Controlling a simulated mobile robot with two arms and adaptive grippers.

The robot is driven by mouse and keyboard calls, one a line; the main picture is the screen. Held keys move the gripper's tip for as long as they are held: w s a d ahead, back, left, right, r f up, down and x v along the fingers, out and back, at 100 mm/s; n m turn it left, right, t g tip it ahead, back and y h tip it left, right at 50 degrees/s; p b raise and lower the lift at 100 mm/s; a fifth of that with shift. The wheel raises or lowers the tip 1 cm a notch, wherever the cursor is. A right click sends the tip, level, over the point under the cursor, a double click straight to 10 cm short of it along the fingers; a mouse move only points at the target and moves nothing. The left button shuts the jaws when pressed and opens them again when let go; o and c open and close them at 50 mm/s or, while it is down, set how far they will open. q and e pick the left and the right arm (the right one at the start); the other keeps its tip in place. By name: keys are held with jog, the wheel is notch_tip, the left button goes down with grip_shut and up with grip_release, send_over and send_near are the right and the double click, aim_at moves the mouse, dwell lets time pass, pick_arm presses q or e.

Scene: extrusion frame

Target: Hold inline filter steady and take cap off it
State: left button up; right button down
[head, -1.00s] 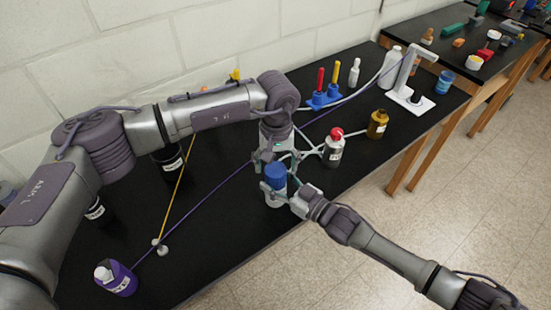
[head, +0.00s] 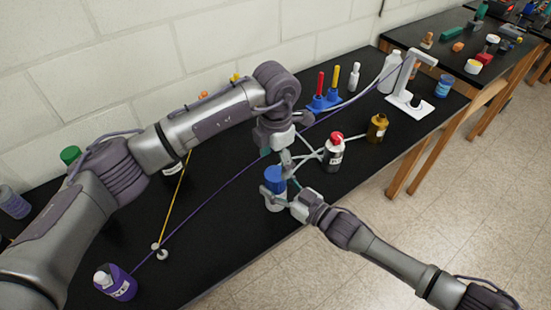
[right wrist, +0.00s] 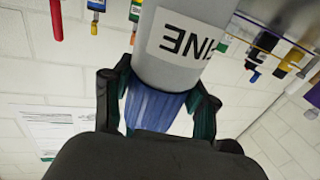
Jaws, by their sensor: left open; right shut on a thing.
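The inline filter (head: 276,203) is a grey upright cylinder with a blue cap (head: 275,180) on top. In the right wrist view its grey body (right wrist: 172,62), with an upside-down label ending in "INE", shows above the ridged blue cap (right wrist: 155,108). My right gripper (head: 279,196) is shut on the filter from the right, its fingers (right wrist: 160,90) on both sides near where cap and body meet. My left gripper (head: 280,160) is open and empty, just above the cap and apart from it. Its fingers are small and partly overlap in the head view.
A red-capped bottle (head: 334,155) and an amber bottle (head: 377,128) stand to the right. A blue rack (head: 322,103) and a white stand (head: 410,103) are farther back. A purple bottle (head: 116,283) is at front left. The bench's front edge is close to the filter.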

aim_at(275, 173)
pick_arm(q)
jog(key=shift+f, duration=3.95)
jog(key=c, duration=1.2)
jog(key=n, duration=0.7)
jog(key=shift+c, duration=0.3)
jog(key=o, duration=1.3)
